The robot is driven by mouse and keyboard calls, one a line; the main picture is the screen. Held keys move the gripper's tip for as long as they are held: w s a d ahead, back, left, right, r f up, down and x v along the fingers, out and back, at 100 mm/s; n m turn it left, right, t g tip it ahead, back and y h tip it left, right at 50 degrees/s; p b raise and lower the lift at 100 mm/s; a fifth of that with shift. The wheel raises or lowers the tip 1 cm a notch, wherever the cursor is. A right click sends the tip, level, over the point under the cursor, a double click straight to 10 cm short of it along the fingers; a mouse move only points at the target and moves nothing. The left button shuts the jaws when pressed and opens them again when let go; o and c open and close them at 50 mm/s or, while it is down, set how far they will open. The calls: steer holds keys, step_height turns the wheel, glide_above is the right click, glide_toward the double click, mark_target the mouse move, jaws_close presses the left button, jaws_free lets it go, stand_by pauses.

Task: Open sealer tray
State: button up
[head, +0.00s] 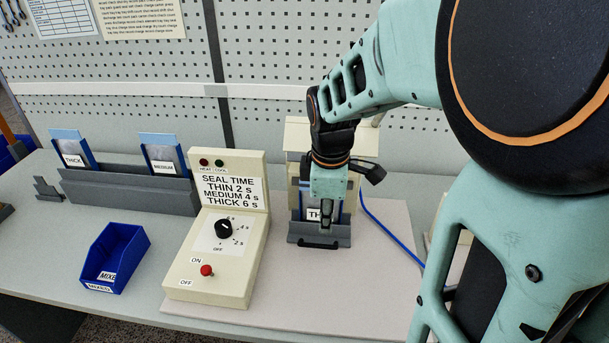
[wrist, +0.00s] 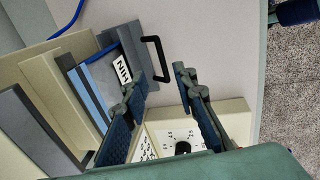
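The sealer (head: 297,135) is a cream body behind my arm. Its grey tray (head: 296,231) is at its front, with a black bar handle (head: 318,245) on the near edge. A pouch with a label, partly hidden in the head view, stands at the tray; the wrist view shows the label reads THIN (wrist: 122,69). The handle also shows in the wrist view (wrist: 157,58), beyond the fingertips. My gripper (head: 327,222) points down in front of the pouch. In the wrist view its fingers (wrist: 160,82) are apart with nothing between them; the handle is not gripped.
A cream control box (head: 253,240) with dial and red button stands left of the tray. A blue bin (head: 119,255) and a grey rack (head: 120,190) with pouches are farther left. A blue hose (head: 392,232) runs right of the sealer. The mat before the tray is clear.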

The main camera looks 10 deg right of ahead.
mark_target(326, 245)
steer(key=f, duration=0.3)
steer(key=w+f, duration=0.1)
steer(key=f, duration=0.3)
steer(key=d+f, duration=0.1)
steer(key=f, duration=0.3)
steer(key=shift+w, duration=0.4)
steer(key=shift+c, duration=0.4)
jaws_close()
